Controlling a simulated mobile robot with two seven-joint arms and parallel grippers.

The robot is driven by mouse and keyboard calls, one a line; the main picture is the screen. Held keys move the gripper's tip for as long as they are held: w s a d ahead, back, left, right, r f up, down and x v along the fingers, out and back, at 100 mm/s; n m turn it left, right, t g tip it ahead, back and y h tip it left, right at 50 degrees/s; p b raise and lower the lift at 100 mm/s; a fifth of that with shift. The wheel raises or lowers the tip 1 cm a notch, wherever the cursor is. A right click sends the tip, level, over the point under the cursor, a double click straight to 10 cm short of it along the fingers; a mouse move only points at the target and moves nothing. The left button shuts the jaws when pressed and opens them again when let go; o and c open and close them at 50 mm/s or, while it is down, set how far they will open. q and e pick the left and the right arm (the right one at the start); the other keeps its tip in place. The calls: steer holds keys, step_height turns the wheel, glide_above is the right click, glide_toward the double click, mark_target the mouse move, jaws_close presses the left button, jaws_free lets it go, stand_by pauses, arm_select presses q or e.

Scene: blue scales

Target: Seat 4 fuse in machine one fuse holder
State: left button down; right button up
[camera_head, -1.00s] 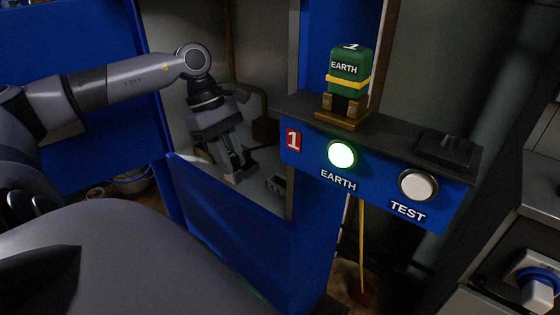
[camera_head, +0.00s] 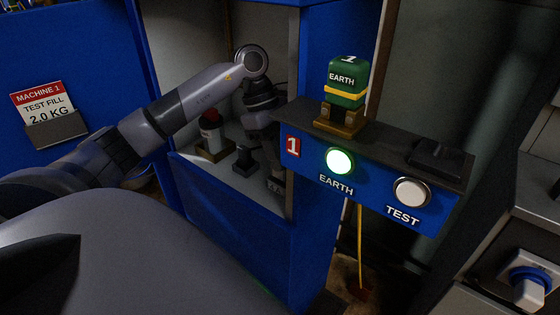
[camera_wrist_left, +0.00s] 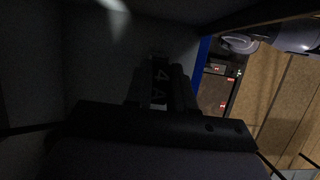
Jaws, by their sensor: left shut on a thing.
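In the left wrist view, the fuse marked "4 A" (camera_wrist_left: 158,84) sits between the fingers of my left gripper (camera_wrist_left: 162,72), which is shut on it. The picture there is dark. In the head view, my left arm reaches into the blue cabinet of machine one, and its gripper (camera_head: 273,180) points down near the right side, partly hidden by the cabinet's front post. The fuse cannot be made out there. A small dark block (camera_head: 245,160) stands on the cabinet floor left of the gripper; I cannot tell whether it is the fuse holder. My right gripper is not in view.
A red-topped cylinder (camera_head: 211,128) stands in a brown base at the cabinet's back left. The blue front wall (camera_head: 230,205) and post (camera_head: 308,200) bound the opening. Right of it is a panel with a green EARTH block (camera_head: 347,80), lit EARTH lamp (camera_head: 340,161) and TEST button (camera_head: 412,192).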

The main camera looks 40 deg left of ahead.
arm_select(q)
step_height(320, 180, down, 3)
steer(key=shift+r+b, duration=0.2)
steer(key=shift+b, duration=0.2)
steer(key=shift+f, duration=0.5)
steer(key=c, duration=1)
jaws_free()
steer(key=shift+o, duration=0.2)
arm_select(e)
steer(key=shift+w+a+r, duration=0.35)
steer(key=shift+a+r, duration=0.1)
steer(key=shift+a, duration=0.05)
